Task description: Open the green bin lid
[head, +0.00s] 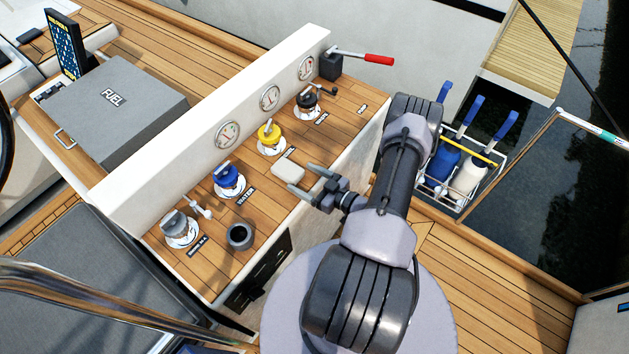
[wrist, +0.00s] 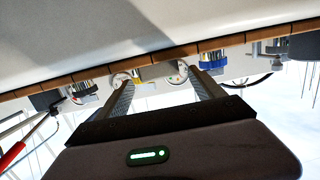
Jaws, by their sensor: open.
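No green bin or green lid shows in either view. My gripper (head: 303,179) is open and empty, held near the front edge of the wooden console, with its fingers pointing toward the console. Its two fingers also show in the wrist view (wrist: 165,86), apart with nothing gripped. A pale rounded block (head: 288,170) lies on the console just beyond the fingertips in the head view; I cannot tell whether they touch. A grey box marked FUEL (head: 130,112) with a metal handle stands at the left, its top closed.
The console carries a blue knob (head: 228,178), a yellow knob (head: 269,138), a grey winch-like knob (head: 180,227) and a dark cup (head: 240,236). A red-handled lever (head: 378,60) juts out at the back. A crate with bottles (head: 465,165) stands right of my arm.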

